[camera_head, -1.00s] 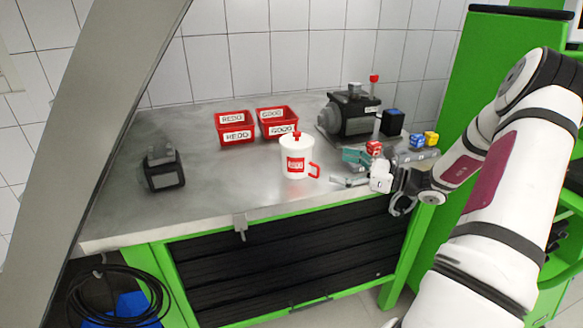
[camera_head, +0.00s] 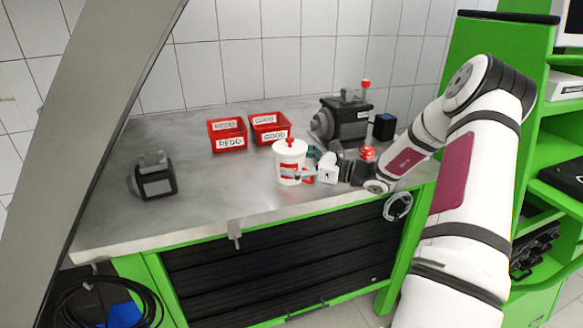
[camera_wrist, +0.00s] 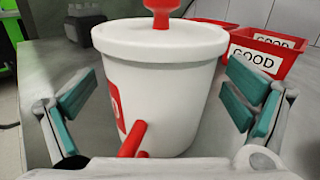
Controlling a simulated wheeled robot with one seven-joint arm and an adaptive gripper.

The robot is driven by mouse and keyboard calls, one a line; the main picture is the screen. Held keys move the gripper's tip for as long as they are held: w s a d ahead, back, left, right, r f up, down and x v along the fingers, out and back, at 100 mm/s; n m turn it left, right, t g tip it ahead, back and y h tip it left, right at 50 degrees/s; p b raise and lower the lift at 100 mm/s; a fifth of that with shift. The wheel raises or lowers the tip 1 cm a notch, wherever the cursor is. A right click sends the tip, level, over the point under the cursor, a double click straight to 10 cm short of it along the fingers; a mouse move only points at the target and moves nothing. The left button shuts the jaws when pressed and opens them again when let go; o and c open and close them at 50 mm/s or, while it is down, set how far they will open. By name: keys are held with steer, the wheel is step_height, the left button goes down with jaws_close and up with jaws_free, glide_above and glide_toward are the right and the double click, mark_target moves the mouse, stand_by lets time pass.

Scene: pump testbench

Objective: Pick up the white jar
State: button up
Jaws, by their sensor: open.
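The white jar (camera_head: 289,161) stands upright on the metal table, with a white lid, a red knob on top and a red label. In the wrist view the jar (camera_wrist: 165,85) fills the middle, its red handle pointing toward my wrist. My gripper (camera_head: 305,172) reaches the jar from the right in the head view. In the wrist view my gripper (camera_wrist: 165,105) is open, with one teal-padded finger on each side of the jar. Gaps show between both pads and the jar wall. The jar's lowest part is hidden by my gripper's body.
Two red bins labelled REDO (camera_head: 228,136) and GOOD (camera_head: 270,128) stand behind the jar. A dark pump (camera_head: 345,118) stands at the back right, with a small dark box (camera_head: 384,127) beside it. Another dark motor part (camera_head: 154,177) sits at the left. The table's front left is clear.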

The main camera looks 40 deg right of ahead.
steer(key=c, duration=1.5)
steer(key=shift+r, duration=0.15)
